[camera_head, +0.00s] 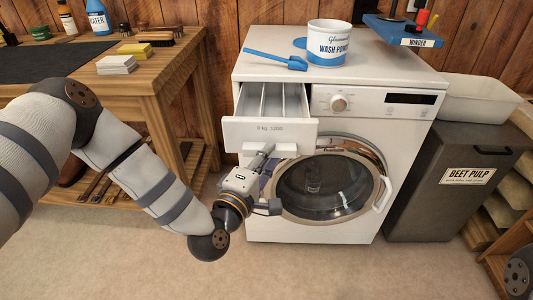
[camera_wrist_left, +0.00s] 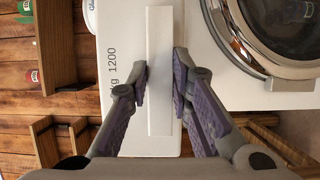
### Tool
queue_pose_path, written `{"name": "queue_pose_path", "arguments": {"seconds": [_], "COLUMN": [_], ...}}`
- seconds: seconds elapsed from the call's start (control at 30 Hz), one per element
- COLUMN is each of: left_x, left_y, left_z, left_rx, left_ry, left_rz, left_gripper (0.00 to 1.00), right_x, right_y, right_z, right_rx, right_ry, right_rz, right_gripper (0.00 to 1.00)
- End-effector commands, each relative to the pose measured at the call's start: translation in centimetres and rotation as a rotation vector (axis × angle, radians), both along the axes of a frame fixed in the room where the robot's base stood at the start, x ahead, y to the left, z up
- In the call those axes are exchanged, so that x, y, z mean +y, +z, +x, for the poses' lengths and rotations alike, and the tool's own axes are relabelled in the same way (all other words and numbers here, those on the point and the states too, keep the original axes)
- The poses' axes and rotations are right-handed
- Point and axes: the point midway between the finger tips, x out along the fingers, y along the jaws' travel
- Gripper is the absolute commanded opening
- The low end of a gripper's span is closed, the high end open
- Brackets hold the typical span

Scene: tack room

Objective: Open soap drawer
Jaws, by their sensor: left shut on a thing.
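The soap drawer (camera_head: 236,132) of the white washing machine (camera_head: 418,75) is pulled out at the machine's top left. Its empty-looking compartments and dividers show from above. A white handle bar (camera_wrist_left: 160,22) runs along the drawer front. My left gripper (camera_head: 268,155) is below the drawer front in the head view. In the left wrist view its purple-padded fingers (camera_wrist_left: 161,80) are on either side of the handle bar, shut on it. The round glass door (camera_head: 328,187) below is closed. My right gripper is out of view.
A wash powder tub (camera_head: 329,45) and a blue scoop (camera_head: 275,60) sit on the machine. A wooden workbench (camera_head: 160,78) stands to the left, a dark beet pulp bin (camera_head: 440,200) to the right. The floor in front is clear.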

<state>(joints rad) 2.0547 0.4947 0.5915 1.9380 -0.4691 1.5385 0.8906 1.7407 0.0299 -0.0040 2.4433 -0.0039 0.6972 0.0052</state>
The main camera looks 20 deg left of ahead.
Motion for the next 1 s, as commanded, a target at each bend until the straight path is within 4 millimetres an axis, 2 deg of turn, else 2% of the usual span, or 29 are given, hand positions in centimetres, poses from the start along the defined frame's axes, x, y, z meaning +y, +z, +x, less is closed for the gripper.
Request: {"name": "queue_pose_path", "arguments": {"seconds": [0.03,0.27,0.3,0.37,0.67,0.77,1.0], "left_x": [0.0,0.0,0.0,0.0,0.0,0.3,0.9], "left_y": [-0.6,-0.6,-0.6,-0.6,-0.3,-0.4,-0.4], "left_z": [-0.2,-0.2,-0.2,-0.2,-0.3,-1.8,-8.3], "left_rx": [0.014,0.016,0.016,0.015,0.007,0.010,0.014], "left_ry": [-0.002,-0.002,-0.002,-0.001,-0.001,0.000,-0.001], "left_rz": [0.000,0.000,0.001,0.001,0.000,0.001,0.000], "left_gripper": [0.00,0.00,0.26,0.37,0.37,0.37,0.37], "right_x": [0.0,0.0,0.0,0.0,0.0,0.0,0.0], "right_y": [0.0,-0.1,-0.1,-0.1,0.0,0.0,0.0], "right_z": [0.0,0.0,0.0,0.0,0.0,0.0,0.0], "right_rx": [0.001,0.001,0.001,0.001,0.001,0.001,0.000], "right_ry": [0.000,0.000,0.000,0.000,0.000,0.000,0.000], "right_rz": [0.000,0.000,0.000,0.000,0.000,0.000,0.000], "right_gripper": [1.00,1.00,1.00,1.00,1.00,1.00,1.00]}}
